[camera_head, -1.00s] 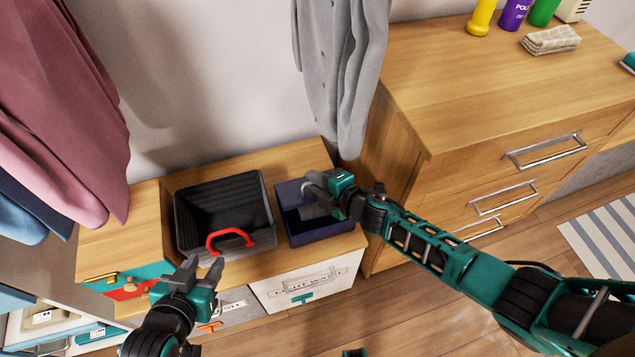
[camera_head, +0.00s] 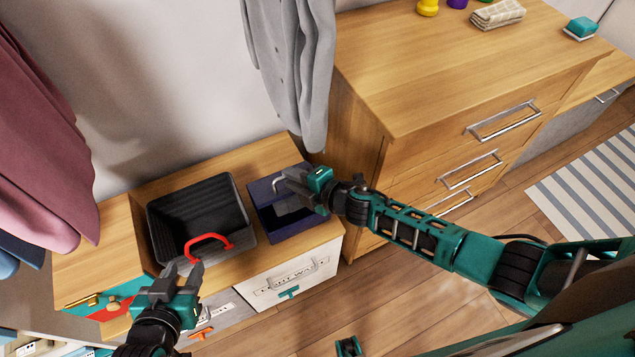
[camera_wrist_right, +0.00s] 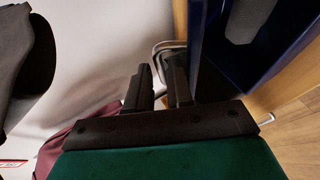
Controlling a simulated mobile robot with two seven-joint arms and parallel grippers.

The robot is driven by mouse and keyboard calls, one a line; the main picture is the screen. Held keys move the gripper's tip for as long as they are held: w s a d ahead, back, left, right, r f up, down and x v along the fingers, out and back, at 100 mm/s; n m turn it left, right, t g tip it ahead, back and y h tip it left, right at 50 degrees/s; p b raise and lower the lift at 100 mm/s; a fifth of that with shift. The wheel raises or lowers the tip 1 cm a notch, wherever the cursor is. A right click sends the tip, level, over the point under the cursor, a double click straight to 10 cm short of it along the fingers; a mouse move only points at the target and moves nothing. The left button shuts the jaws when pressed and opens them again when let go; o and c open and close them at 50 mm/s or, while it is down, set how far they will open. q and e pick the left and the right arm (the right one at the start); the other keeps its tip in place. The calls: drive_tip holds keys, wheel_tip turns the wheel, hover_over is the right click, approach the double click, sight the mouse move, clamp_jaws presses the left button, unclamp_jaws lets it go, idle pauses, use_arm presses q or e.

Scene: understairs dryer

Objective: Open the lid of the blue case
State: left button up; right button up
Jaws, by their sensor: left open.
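The blue case (camera_head: 290,226) stands on the wooden bench in the head view, beside the black bin. Its inside shows, with a grey item in it, so its top is at least partly uncovered. In the right wrist view its blue wall (camera_wrist_right: 206,75) and the grey item (camera_wrist_right: 245,20) show at upper right. My right gripper (camera_head: 290,186) is at the case's upper part, by a metal handle (camera_wrist_right: 165,47). A gap shows between its fingers (camera_wrist_right: 161,80); whether they grip the handle is unclear. My left gripper (camera_head: 182,268) is open and empty in front of the bin.
The black bin (camera_head: 160,222) has a red handle (camera_head: 210,241) near my left gripper. A wooden drawer cabinet (camera_head: 420,90) stands right of the case. A grey shirt (camera_head: 290,70) hangs behind the case. The floor (camera_head: 400,300) in front is mostly clear.

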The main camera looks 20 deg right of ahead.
drive_tip(key=p+v, duration=0.1)
drive_tip(key=v, duration=0.9)
drive_tip(key=shift+p, duration=0.4)
